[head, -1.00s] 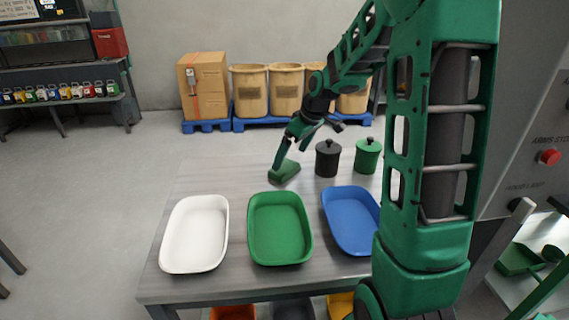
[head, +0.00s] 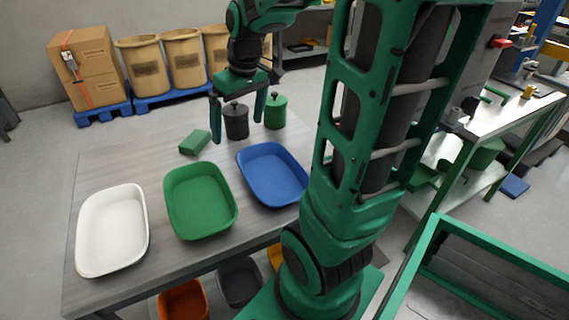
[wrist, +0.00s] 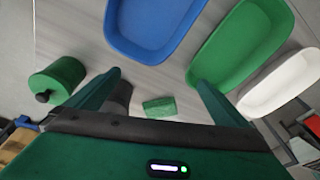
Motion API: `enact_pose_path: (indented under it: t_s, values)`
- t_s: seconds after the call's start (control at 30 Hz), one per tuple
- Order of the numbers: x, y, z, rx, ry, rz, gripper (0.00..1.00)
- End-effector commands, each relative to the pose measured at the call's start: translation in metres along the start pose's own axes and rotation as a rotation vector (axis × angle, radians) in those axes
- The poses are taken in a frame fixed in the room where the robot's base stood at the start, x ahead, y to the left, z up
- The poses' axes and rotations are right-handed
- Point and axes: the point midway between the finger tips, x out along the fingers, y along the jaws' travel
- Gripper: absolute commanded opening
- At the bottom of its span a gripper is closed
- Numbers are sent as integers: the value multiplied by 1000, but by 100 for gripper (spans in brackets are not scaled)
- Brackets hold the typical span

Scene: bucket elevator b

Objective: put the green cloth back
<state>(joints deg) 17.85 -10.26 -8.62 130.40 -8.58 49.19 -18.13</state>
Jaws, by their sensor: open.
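The green cloth (head: 195,142) is a small folded block lying on the grey table, behind the green tray (head: 201,202). In the wrist view the cloth (wrist: 159,107) lies between and below my fingers. My gripper (head: 238,126) is open and empty, fingers pointing down, above the table's back part. In the head view it is to the right of the cloth and in front of the black lidded pot (head: 236,122). A white tray (head: 112,230) and a blue tray (head: 273,174) flank the green tray. All three trays look empty.
A green lidded pot (head: 276,112) stands right of the black one, close to my gripper. Orange (head: 184,302) and dark grey (head: 239,282) bins sit below the table. A white side bench (head: 490,135) stands at the right. The table's back left is clear.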

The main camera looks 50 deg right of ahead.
Motion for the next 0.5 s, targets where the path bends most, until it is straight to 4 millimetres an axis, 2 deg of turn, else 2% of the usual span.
enact_pose_path:
  t_s: [0.03, 0.2, 0.33, 0.4, 0.5]
  values:
    - [-5, -2, 29, 70, -24, 13, 100]
    - [-9, -5, 119, 316, -115, 51, 100]
    - [-9, -8, 166, 448, -163, 69, 100]
    - [-8, -14, 182, 493, -179, 76, 100]
    - [-7, -16, 194, 527, -192, 81, 100]
